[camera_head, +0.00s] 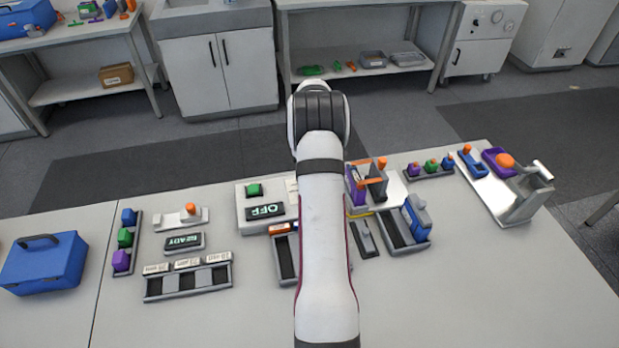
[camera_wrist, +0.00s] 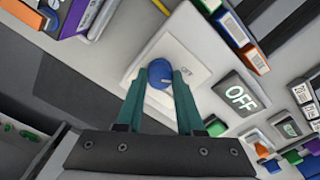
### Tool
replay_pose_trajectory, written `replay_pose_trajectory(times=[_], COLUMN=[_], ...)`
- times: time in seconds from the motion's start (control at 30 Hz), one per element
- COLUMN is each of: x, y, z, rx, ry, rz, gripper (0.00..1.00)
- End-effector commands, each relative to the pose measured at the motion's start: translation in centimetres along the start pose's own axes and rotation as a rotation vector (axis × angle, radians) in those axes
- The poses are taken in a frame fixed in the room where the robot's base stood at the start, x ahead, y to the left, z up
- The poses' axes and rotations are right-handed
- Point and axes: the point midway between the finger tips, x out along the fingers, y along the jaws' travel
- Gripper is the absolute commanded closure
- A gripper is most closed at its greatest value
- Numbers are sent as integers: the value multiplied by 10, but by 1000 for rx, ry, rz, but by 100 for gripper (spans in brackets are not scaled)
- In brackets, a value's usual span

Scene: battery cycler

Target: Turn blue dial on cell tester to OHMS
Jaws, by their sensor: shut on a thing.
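The blue dial (camera_wrist: 160,72) sits on a raised white plate (camera_wrist: 178,50) of the cell tester in the wrist view. My gripper (camera_wrist: 163,80) is shut on the dial, with one teal finger on each side of it. A small printed label that seems to read OFF (camera_wrist: 187,71) is beside the dial. The tester's dark display (camera_wrist: 240,97) reads OFF in the wrist view, and the display (camera_head: 265,211) reads the same in the head view. My arm hides the dial and gripper in the head view. An OHMS mark cannot be made out.
A purple and orange holder (camera_head: 357,190) stands just right of my arm. Trays with blue and white cells lie around the bench. A blue toolbox (camera_head: 45,265) stands at far left.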

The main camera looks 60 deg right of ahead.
Motion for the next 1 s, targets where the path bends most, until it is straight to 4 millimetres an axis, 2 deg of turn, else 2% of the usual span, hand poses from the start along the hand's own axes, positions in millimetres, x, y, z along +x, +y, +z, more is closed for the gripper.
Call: replay_pose_trajectory(times=[0.27,1.0], x=[0,-1], y=[0,1], z=[0,0], rx=[199,900], ry=[0,0], rz=[-1,0], gripper=[100,100])
